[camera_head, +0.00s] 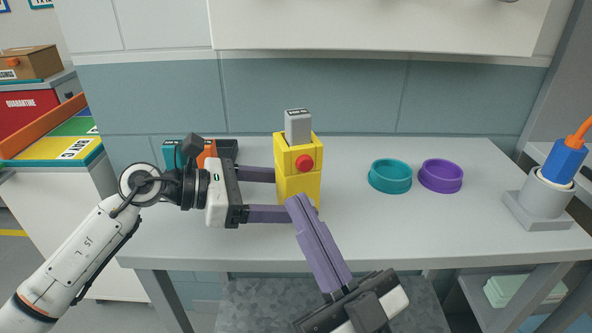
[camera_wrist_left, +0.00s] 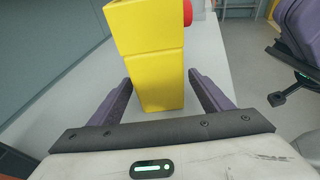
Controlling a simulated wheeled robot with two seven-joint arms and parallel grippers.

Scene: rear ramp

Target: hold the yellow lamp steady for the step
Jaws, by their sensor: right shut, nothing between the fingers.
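The yellow lamp (camera_head: 289,186), with a red round button and a grey labelled block (camera_head: 298,126) on top, stands upright on the grey table. My left gripper (camera_head: 275,194) reaches in from the left, its purple fingers apart at the lamp's lower part. In the left wrist view the lamp's yellow body (camera_wrist_left: 158,75) stands between the fingertips (camera_wrist_left: 160,76), with a narrow gap at the right finger; contact on the left is unclear. My right gripper (camera_head: 295,203) is shut and empty, its tips overlapping the lamp's lower front edge in the head view.
A teal bowl (camera_head: 390,177) and a purple bowl (camera_head: 441,176) stand right of the lamp. A grey holder (camera_head: 543,199) with a blue and orange piece is at the right end. Dark, orange and teal items stand behind my left wrist. The table between lamp and bowls is clear.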

